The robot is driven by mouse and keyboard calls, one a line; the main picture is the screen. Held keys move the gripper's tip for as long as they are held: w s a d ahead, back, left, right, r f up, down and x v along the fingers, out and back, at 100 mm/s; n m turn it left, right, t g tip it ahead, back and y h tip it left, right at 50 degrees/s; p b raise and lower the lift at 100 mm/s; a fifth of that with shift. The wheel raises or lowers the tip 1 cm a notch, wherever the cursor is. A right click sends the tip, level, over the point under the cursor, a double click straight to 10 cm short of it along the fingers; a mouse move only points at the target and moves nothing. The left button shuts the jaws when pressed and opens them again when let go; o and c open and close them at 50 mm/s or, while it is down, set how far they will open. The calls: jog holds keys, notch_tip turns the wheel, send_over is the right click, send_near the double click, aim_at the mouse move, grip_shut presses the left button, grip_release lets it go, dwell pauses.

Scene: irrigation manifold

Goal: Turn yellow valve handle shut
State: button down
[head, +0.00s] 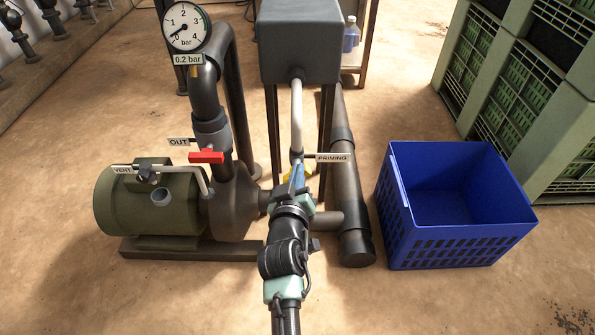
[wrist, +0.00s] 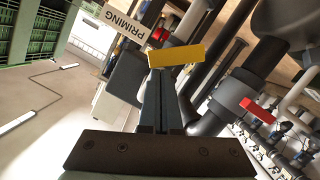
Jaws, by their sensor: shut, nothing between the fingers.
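The yellow valve handle (head: 305,171) is on the pipe below the grey box, near the PRIMING label (head: 332,158). In the head view it is mostly hidden behind my gripper (head: 298,176). In the wrist view the yellow handle (wrist: 177,55) shows as a flat bar lying across the picture, right at the fingertips. My gripper (wrist: 161,78) is shut, with its two fingers together and nothing between them. I cannot tell whether the fingertips touch the handle or stop just short of it.
A red handle (head: 206,157) sits on the OUT pipe, left of my arm, beside the green pump motor (head: 152,207). The gauge (head: 186,27) has a 0.2 bar label. A blue crate (head: 448,245) stands on the floor to the right, with green crates (head: 545,100) behind.

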jog(key=shift+d+f+m+y+p, duration=0.1)
jog(key=shift+d+m+y+p, duration=0.35)
jog(key=shift+m+p, duration=0.6)
dwell(2.5)
